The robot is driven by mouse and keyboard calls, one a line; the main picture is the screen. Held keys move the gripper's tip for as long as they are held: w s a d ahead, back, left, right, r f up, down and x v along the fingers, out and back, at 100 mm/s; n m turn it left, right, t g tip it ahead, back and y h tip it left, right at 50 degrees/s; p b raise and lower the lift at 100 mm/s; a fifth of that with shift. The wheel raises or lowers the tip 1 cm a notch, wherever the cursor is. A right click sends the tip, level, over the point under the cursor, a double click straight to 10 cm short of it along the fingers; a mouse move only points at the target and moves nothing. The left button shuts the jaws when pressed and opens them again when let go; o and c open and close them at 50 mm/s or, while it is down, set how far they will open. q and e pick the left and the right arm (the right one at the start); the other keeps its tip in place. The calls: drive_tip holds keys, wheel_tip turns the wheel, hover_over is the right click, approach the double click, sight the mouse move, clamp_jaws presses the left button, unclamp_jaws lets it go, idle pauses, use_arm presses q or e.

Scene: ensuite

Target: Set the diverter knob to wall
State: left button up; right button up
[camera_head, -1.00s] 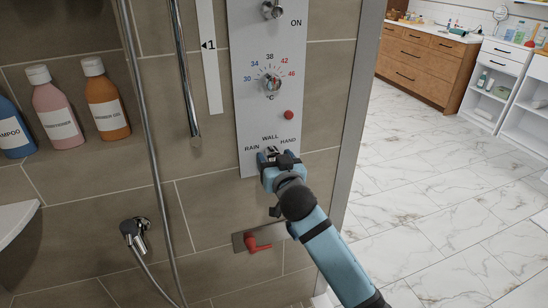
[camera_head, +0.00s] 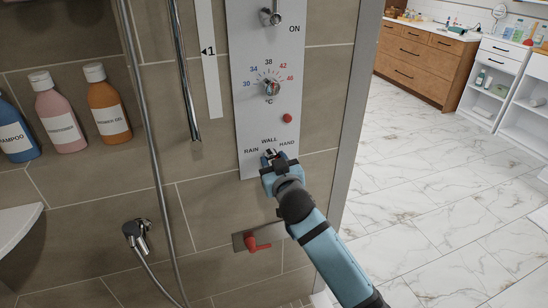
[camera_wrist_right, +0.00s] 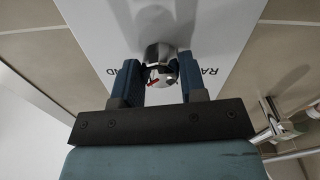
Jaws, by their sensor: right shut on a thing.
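The diverter knob (camera_head: 270,153) is a small chrome knob at the bottom of the white control panel (camera_head: 255,120), with the labels RAIN, WALL and HAND around it. My right gripper (camera_head: 271,157) is shut on the knob and partly covers it in the head view. In the right wrist view, the knob (camera_wrist_right: 160,66) sits between the two blue fingers of this gripper (camera_wrist_right: 160,88), with a small red mark on it. I cannot tell for sure which label the mark faces. My left gripper is not in view.
A temperature dial (camera_head: 270,88), a red button (camera_head: 288,118) and an upper chrome knob (camera_head: 271,16) are on the panel above. A red lever (camera_head: 256,246) is below. A hose (camera_head: 152,150) and bottles (camera_head: 108,105) are to the left. Open floor (camera_head: 430,200) lies right.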

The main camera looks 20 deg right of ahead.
use_arm(q)
drive_tip(key=p, duration=0.2)
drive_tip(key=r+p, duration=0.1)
drive_tip(key=p, duration=0.2)
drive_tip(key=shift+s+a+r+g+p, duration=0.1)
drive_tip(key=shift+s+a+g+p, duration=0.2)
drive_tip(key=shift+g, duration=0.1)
use_arm(e)
drive_tip(key=n, duration=0.9)
drive_tip(key=shift+d, duration=0.1)
drive_tip(key=shift+n, duration=0.4)
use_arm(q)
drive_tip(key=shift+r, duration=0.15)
use_arm(e)
drive_tip(key=o, duration=0.9)
drive_tip(key=shift+w, duration=0.1)
